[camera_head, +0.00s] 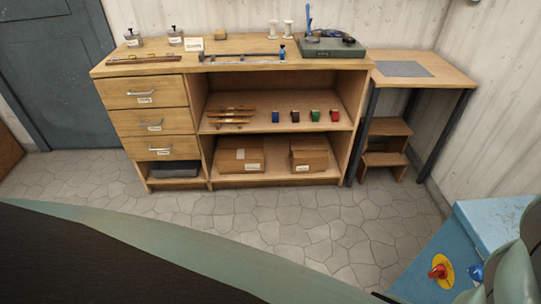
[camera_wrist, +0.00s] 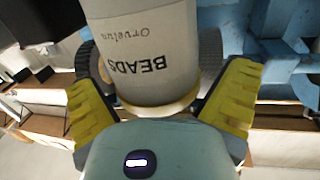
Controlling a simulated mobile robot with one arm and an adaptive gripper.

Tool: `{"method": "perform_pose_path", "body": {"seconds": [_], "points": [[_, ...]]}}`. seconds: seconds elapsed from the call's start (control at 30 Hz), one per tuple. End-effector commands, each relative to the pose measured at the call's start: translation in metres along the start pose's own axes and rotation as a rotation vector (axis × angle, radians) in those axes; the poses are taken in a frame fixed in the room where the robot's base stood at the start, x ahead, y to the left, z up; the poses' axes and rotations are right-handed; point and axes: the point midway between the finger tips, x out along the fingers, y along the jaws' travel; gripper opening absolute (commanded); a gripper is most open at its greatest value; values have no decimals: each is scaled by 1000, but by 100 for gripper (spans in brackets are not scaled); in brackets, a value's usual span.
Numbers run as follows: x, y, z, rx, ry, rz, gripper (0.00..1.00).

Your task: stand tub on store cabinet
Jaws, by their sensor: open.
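A pale grey tub (camera_wrist: 150,40) with a yellowish rim band shows in the wrist view, its label reading "BEADS" upside down. My gripper (camera_wrist: 158,92) is open, its yellow fingers one on each side of the tub and apart from it. What the tub stands on is hidden. In the head view a wooden cabinet (camera_head: 155,121) with drawers and open shelves stands against the wall; I cannot tell whether it is the store cabinet. Neither the tub nor my gripper's fingers show in the head view.
A side table (camera_head: 440,72) with step stool stands right. The stone floor (camera_head: 280,215) in front is clear.

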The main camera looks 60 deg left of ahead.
Motion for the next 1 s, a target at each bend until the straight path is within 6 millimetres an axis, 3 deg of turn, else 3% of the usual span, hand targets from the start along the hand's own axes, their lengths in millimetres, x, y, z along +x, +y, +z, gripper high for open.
{"method": "perform_pose_path", "body": {"seconds": [0.27, 0.8, 1.0], "points": [[-17, 0, -2, -4, 0, -2, 100], [-98, 0, -1, 0, -3, 0, 100], [-116, 0, -1, 0, -3, 1, 100]]}}
